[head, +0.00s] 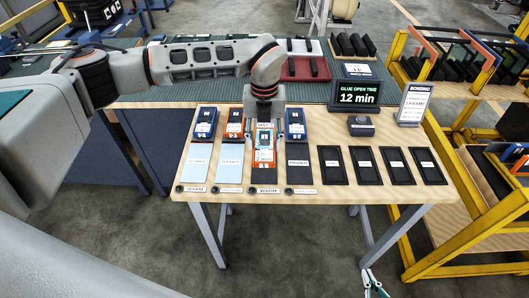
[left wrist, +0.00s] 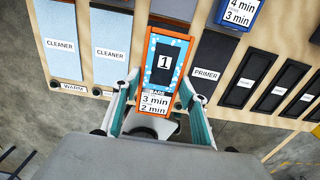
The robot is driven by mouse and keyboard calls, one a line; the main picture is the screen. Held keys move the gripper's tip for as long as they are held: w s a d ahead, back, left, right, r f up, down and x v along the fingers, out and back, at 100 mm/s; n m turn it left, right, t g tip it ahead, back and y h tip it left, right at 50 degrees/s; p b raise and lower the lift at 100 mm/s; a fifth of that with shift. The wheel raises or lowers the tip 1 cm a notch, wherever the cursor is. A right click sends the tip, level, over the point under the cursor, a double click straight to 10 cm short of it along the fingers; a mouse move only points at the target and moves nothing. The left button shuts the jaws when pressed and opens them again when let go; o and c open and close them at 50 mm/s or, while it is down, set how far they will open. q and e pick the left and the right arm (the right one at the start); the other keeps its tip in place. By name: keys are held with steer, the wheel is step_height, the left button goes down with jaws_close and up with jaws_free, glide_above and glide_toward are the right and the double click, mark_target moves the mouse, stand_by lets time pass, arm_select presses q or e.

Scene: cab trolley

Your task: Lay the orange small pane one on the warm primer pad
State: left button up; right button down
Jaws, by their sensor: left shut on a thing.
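Two light CLEANER pads (head: 196,165) lie to the left and a dark PRIMER pad (head: 298,172) to the right. Several black pads (head: 363,166) lie further right. Blue panes (head: 295,124) stand behind. A timer sign (head: 357,95) reads 12 min. A yellow rack (head: 450,240) stands right.

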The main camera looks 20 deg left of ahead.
mark_target(264, 153)
arm_select(q)
step_height(264, 153, down, 5)
steer(key=shift+f, duration=0.1)
stand_by(0.4)
steer(key=shift+f, duration=0.15)
steer(key=shift+f, duration=0.1)
steer(key=o, duration=1.2)
steer(key=shift+o, duration=0.2)
